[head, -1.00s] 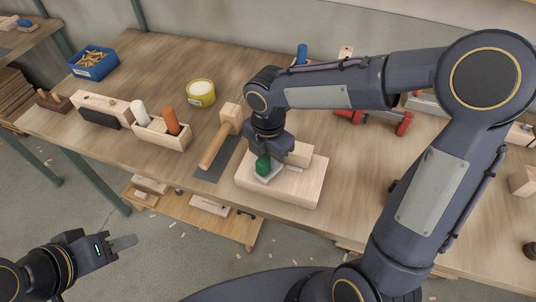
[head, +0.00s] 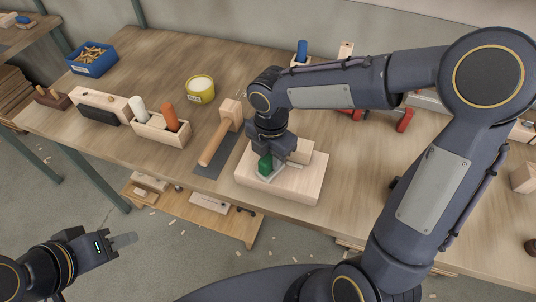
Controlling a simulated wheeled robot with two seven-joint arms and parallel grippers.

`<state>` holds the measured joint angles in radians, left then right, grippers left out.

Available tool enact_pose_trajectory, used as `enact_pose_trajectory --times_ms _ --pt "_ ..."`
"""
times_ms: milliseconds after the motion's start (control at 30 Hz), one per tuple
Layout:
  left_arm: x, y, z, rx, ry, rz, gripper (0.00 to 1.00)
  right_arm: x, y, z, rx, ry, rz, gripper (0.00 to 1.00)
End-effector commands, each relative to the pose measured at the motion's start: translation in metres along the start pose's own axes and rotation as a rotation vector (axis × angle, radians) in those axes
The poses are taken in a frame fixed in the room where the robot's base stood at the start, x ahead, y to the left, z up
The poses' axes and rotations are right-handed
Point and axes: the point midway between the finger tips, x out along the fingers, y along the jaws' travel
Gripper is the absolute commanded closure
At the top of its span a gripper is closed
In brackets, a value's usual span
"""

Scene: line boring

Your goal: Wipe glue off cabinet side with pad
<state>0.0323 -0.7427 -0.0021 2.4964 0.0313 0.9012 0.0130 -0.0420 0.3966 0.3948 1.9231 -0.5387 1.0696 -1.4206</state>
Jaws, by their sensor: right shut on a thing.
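A pale wooden piece (head: 300,187), seemingly the cabinet side, lies flat on the workbench with a smaller wooden block (head: 301,150) at its back edge. My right gripper (head: 267,157) points down over its left part, shut on the green handle (head: 265,166) of a pad. The pad's light grey base (head: 270,176) appears to rest on the wood's top, beside the smaller block. I cannot make out any glue. My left gripper (head: 122,241) is out over the floor at lower left, away from the bench, seen from the side with no object visible in it.
A mallet (head: 219,138) lies on a dark mat (head: 211,166) just left of the wood. Farther left are a wooden holder (head: 160,133), a yellow tub (head: 200,90) and a blue bin (head: 92,59) of dowels. Red clamps (head: 405,120) lie behind my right arm.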

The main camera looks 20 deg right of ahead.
Motion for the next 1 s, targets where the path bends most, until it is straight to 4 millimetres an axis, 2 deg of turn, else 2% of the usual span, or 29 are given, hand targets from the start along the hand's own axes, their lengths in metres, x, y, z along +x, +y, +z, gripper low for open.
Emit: enact_pose_trajectory --times_ms 500,867,1000 --pt "-0.01 0.005 -0.005 0.0 0.0 0.0 0.64 -0.005 -0.046 0.019 0.002 0.0 0.0 1.0" --pt "-0.01 0.005 -0.005 0.0 0.0 0.0 0.64 -0.004 -0.05 0.02 0.001 0.0 0.0 1.0" --pt "-0.01 0.004 -0.005 0.0 0.0 0.0 0.64 -0.003 -0.045 0.018 -0.002 0.001 0.0 1.0"
